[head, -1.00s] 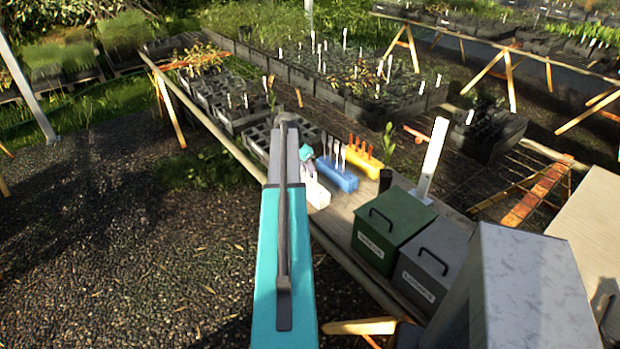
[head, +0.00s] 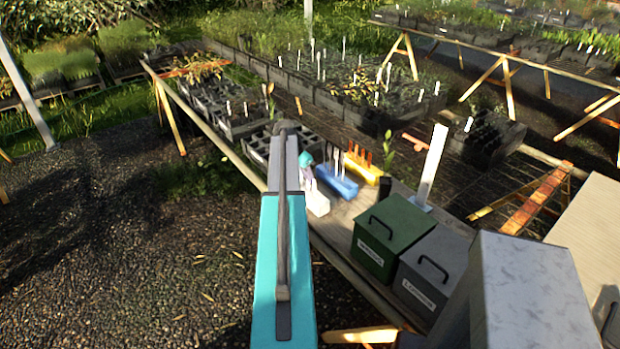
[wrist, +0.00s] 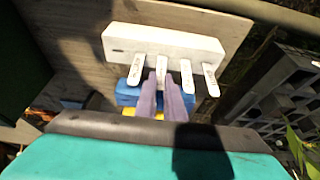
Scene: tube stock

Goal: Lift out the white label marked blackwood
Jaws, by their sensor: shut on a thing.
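A white block (wrist: 165,44) holds several white labels in a row; it also shows in the head view (head: 317,200), partly behind my arm. In the wrist view my gripper (wrist: 161,88) has its two purple-grey fingers closed around one of the middle white labels (wrist: 162,70). The label's upper part shows just beyond the fingertips, and it still meets the block. White labels stand on both sides of it, one (wrist: 137,70) to the left and one (wrist: 187,76) to the right. The writing is too small to read. In the head view my arm hides most of the gripper.
A blue block (head: 338,184) with white labels and a yellow block (head: 361,169) with orange labels stand close beside the white one. A green box (head: 392,235) and a grey box (head: 435,262) stand nearer on the bench. Black plant trays (head: 275,150) lie behind.

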